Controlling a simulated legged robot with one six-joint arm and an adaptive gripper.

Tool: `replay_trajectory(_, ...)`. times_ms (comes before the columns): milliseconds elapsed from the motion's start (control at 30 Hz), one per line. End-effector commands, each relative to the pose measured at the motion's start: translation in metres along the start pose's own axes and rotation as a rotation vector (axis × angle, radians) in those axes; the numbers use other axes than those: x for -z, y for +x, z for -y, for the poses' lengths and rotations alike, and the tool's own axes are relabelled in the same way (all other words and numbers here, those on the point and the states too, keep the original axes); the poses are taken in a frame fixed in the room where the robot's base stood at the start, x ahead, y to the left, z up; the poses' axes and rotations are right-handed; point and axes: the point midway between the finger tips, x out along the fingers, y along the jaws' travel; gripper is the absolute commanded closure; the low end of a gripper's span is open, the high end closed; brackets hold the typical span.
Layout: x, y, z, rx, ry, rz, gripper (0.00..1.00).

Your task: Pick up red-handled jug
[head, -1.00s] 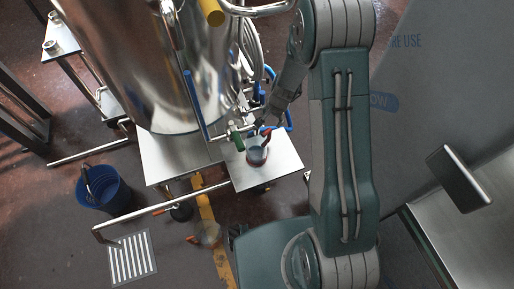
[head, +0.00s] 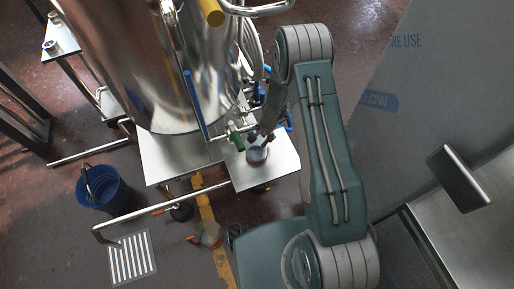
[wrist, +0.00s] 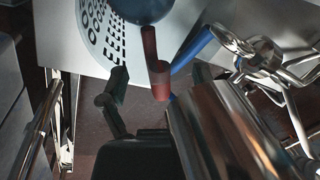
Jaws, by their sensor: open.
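The red-handled jug (head: 257,156) stands on the small steel shelf (head: 278,172) beside the big steel tank. My gripper (head: 262,136) is just above and behind it in the head view and covers most of the handle. In the wrist view, the jug's dark blue round body (wrist: 143,9) is at the top edge, and its red handle (wrist: 157,75) points down toward my gripper. One dark finger (wrist: 117,85) is left of the handle; I cannot make out the other finger clearly. My gripper is open, and I cannot tell whether it touches the handle.
The steel tank (head: 150,70) with its green valve handle (head: 237,140) and blue-handled pipes stands close to the left of my gripper. A blue bucket (head: 103,192), a floor grate (head: 130,258) and a second, clear jug (head: 210,235) are on the floor. A grey panel (head: 430,100) fills the right.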

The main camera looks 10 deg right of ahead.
Motion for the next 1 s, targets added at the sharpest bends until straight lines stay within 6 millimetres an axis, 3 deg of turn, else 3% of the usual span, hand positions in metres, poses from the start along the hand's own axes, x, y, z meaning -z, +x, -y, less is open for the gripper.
replay_trajectory(300,-0.0002,0.0076,0.0001,0.0,-0.001,0.0,0.18)
replay_trajectory(367,-0.0002,0.0075,0.0001,0.0,-0.001,0.0,0.4)
replay_trajectory(500,-0.0002,0.0074,0.0001,0.0,-0.001,0.0,1.0)
replay_trajectory(1000,-0.0007,0.0053,0.0002,-0.001,0.0,0.002,1.0)
